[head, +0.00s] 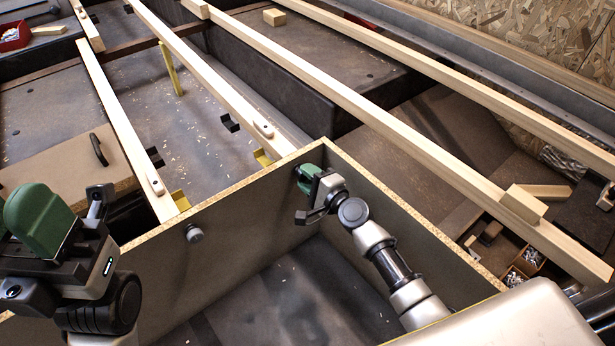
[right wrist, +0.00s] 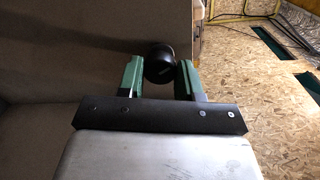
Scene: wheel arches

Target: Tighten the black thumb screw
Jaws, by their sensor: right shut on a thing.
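The black thumb screw (right wrist: 159,66) shows in the right wrist view as a round dark knob between two green fingers. My right gripper (right wrist: 160,74) is shut on it. In the head view my right gripper (head: 308,188) is inside the plywood box, against its wall near the far corner, and hides the screw there. My left gripper (head: 40,222) is at the lower left, close to the camera. One green finger shows, and its opening cannot be judged.
A grey knob (head: 194,233) sits on the left box wall (head: 235,225). Long wooden battens (head: 375,110) run across the frame beyond the box. A red bin (head: 14,36) is at the far left. The box floor (head: 290,300) looks clear.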

